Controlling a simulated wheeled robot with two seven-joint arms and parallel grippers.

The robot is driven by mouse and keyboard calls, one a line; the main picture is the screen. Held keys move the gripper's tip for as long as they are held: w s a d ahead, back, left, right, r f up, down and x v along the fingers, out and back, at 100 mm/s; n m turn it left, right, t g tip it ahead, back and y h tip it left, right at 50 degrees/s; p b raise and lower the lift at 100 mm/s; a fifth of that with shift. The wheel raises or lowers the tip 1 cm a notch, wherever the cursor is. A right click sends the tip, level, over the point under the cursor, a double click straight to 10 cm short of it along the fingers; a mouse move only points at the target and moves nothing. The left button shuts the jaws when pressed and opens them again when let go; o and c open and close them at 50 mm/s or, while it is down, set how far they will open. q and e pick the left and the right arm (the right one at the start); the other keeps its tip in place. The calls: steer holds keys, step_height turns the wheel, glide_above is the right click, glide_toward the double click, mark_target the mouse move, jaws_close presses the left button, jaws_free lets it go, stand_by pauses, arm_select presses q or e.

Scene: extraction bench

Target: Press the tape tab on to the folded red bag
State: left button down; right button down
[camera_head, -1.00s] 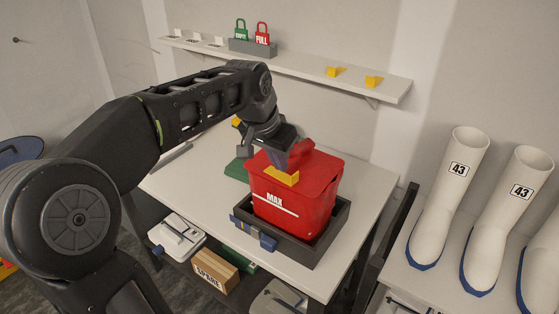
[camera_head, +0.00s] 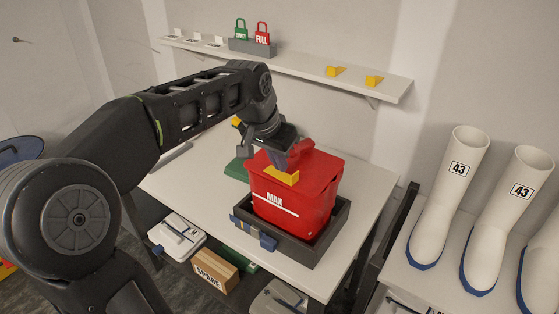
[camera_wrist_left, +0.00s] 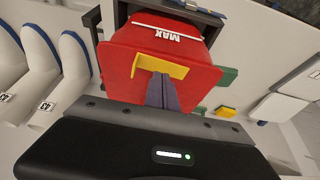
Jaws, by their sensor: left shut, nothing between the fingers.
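The folded red bag (camera_head: 292,200) stands upright in a dark tray (camera_head: 308,246) on the bench, with a white MAX line on its front. It also shows in the left wrist view (camera_wrist_left: 190,80). A yellow tape tab (camera_head: 283,178) lies at the bag's top front edge; it shows in the left wrist view (camera_wrist_left: 165,66) as a bent strip against the red. My left gripper (camera_head: 283,166) is shut, its fingertips at the yellow tab, seemingly touching it. In the left wrist view the closed fingers (camera_wrist_left: 162,92) point at the tab. My right gripper is not in view.
A wall shelf (camera_head: 300,66) holds green and red padlock-shaped tags and two yellow tabs (camera_head: 373,81). White boots (camera_head: 450,195) stand at the right. A green item (camera_head: 238,171) lies behind the bag. The front right of the bench is clear.

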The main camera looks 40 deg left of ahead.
mark_target(279, 176)
arm_select(q)
steer(key=shift+f+b, duration=0.55)
steer(key=shift+f, duration=0.2)
stand_by(1.3)
step_height(279, 176, up, 7)
steer(key=p, duration=0.5)
steer(key=shift+r+p, duration=0.15)
steer(key=shift+p, duration=0.15)
stand_by(0.5)
